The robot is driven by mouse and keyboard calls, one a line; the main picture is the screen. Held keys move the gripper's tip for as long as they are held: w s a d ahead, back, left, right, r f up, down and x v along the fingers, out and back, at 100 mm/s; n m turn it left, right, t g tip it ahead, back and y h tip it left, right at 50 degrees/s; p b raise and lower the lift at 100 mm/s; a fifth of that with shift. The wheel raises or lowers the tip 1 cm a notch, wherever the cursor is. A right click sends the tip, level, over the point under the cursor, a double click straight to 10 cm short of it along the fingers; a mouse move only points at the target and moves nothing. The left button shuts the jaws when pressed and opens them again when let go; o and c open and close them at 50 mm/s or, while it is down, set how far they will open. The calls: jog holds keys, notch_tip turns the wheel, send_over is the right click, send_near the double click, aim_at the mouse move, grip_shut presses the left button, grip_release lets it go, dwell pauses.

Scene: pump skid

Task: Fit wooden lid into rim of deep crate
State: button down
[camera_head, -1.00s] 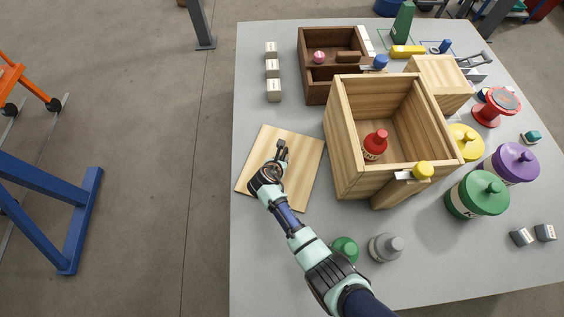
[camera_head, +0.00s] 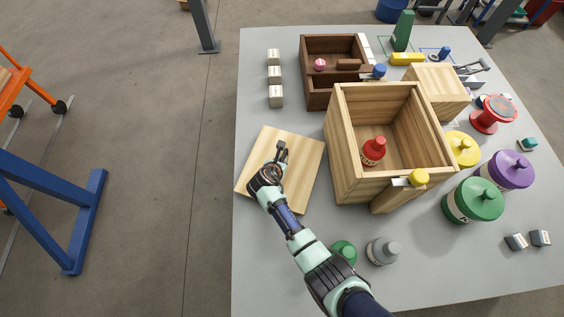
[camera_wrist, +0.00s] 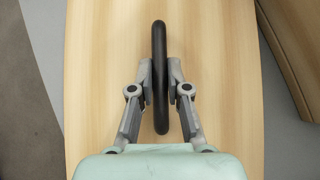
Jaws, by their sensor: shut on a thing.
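The wooden lid (camera_head: 304,164) is a pale square board left of the crate in the head view, at the left side of the table. It fills most of the wrist view (camera_wrist: 97,80). A dark ring-like handle (camera_wrist: 160,90) stands up from it, seen edge-on in the wrist view. My gripper (camera_wrist: 160,88) is shut on this handle, one finger on each side. The deep crate (camera_head: 345,153) stands open right of the lid, with a red bottle (camera_head: 374,151) inside. I cannot tell whether the lid touches the table.
A dark divided box (camera_head: 318,95) stands behind the crate. Several pale blocks (camera_head: 275,75) line the table's left side. A green bottle (camera_head: 344,250) and a grey bottle (camera_head: 383,251) stand in front. Green (camera_head: 474,200) and purple (camera_head: 508,170) canisters stand right of the crate.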

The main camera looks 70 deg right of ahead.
notch_tip(320, 180, up, 4)
jog(key=shift+f+p, duration=0.2)
jog(key=shift+p, duration=0.7)
jog(key=shift+w+r, duration=0.15)
jog(key=shift+r, duration=0.15)
jog(key=w+a+b, duration=0.2)
jog(key=w+a, duration=0.2)
jog(key=w, duration=0.4)
jog(key=w+a+b, duration=0.1)
jog(key=w+a, duration=0.3)
jog(key=w, duration=0.5)
jog(key=shift+w+a+f+b, duration=0.15)
jog(key=shift+a+b, duration=0.15)
jog(key=shift+b, duration=0.1)
